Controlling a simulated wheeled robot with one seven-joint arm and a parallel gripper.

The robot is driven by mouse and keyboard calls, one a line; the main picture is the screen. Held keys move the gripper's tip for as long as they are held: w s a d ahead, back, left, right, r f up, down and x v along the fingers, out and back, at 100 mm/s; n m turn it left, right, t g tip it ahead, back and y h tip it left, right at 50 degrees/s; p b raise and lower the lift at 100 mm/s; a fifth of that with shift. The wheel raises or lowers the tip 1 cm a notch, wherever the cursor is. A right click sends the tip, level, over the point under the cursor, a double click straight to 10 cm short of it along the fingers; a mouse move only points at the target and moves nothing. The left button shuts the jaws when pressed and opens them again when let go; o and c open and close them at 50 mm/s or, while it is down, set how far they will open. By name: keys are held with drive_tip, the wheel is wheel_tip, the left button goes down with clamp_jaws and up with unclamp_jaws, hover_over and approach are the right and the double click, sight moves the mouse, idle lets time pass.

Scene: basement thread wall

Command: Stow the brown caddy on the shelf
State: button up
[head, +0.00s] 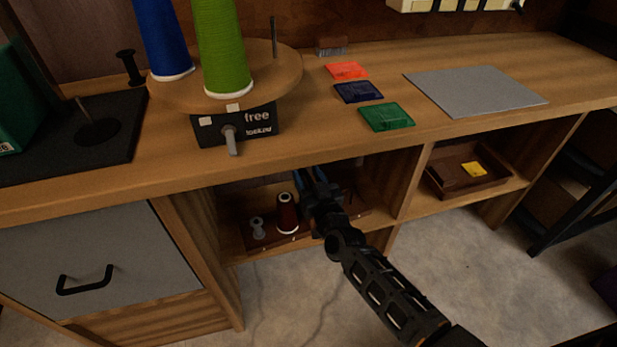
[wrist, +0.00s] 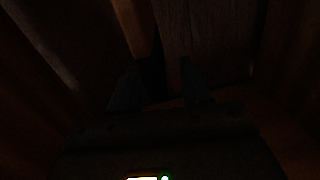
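The brown caddy (head: 270,241) sits on the left shelf (head: 240,257) under the worktop, low and tray-like. A dark red thread spool (head: 287,214) and a small grey spool (head: 257,228) stand in its left part. My gripper (head: 311,176) reaches into this opening, over the caddy's middle, and its arm hides part of the caddy. Its two fingers look apart, with nothing clearly between them. The wrist view is very dark; the fingers (wrist: 158,85) show apart there, with brown wood beyond. I cannot tell whether they touch the caddy.
The worktop (head: 300,150) edge lies just above my gripper. An upright divider (head: 408,182) separates the right cubby, which holds a brown tray (head: 440,187) with a yellow item (head: 473,168). A turntable (head: 285,75) with blue and green cones stands above. A grey drawer (head: 100,260) is at left.

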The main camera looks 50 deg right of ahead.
drive_tip(key=shift+s+f, duration=0.1)
drive_tip(key=p+v, duration=0.2)
drive_tip(key=v, duration=0.5)
drive_tip(key=shift+s+a+p, duration=0.2)
drive_tip(key=shift+p, duration=0.1)
drive_tip(key=shift+s, duration=0.1)
drive_tip(key=s+a+r+n+y, duration=0.2)
drive_tip(key=s+a+r+y, duration=0.15)
drive_tip(key=s+a, duration=0.4)
drive_tip(key=s+a+r+n+y, duration=0.2)
drive_tip(key=s+a+r, duration=0.25)
drive_tip(key=s, duration=0.55)
drive_tip(key=s+a+r+n+y, duration=0.2)
drive_tip(key=s+a+r, duration=0.3)
drive_tip(key=s, duration=0.4)
drive_tip(key=s+a+r+p, duration=0.1)
drive_tip(key=r+p, duration=0.7)
drive_tip(key=r, duration=0.4)
drive_tip(key=s+a+r+g+y+p, duration=0.1)
drive_tip(key=s+r+p, duration=0.1)
drive_tip(key=r+p, duration=0.7)
wheel_tip(320, 180, up, 3)
drive_tip(key=shift+s+r, duration=0.1)
drive_tip(key=shift+s, duration=0.2)
drive_tip(key=shift+a, duration=0.1)
